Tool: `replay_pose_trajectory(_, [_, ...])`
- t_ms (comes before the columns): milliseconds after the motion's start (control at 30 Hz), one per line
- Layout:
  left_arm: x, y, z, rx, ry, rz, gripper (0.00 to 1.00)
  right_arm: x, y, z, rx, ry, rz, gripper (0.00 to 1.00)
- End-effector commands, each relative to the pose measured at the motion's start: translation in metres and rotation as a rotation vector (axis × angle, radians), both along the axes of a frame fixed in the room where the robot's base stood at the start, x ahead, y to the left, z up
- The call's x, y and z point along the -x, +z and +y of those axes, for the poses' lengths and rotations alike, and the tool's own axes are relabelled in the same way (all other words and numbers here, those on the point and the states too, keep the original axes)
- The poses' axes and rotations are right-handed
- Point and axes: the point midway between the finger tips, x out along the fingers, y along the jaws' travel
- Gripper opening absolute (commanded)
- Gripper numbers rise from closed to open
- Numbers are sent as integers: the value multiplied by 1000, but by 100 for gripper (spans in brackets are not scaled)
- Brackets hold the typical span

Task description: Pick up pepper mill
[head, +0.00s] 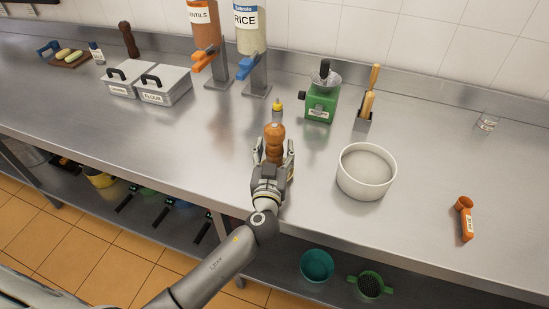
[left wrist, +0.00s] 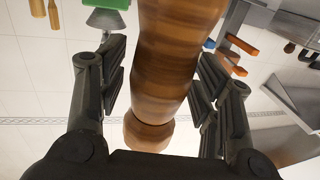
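A brown wooden pepper mill (head: 274,142) with a rounded top stands upright near the front edge of the steel counter. My left gripper (head: 273,160) reaches in from the front at the mill, with one finger on each side of it. In the left wrist view the mill (left wrist: 165,70) fills the space between my fingers (left wrist: 158,85). A gap shows between the mill and the left-hand finger; the right-hand finger is very close, and I cannot tell if it touches. The mill's lower part is hidden by the gripper in the head view. My right gripper is not in view.
A small yellow-capped bottle (head: 276,110) stands just behind the mill. A white bowl (head: 366,172) and a green grinder (head: 320,98) are to the right. An orange scoop (head: 466,219) lies farther right. A darker mill (head: 129,40) stands at the back left. The counter left of my gripper is clear.

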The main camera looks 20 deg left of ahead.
Motion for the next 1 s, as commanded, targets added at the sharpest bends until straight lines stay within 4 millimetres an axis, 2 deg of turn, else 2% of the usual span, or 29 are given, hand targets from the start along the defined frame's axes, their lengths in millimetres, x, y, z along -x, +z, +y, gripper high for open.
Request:
replay_pose_trajectory(33, [0, 0, 0, 0, 0, 0, 48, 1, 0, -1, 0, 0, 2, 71])
replay_pose_trajectory(367, [0, 0, 0, 0, 0, 0, 5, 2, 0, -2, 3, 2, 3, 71])
replay_pose_trajectory(767, [0, 5, 0, 1, 0, -3, 5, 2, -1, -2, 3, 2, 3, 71])
replay_pose_trajectory(1000, [0, 26, 0, 5, 1, -7, 5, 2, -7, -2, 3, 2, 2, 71])
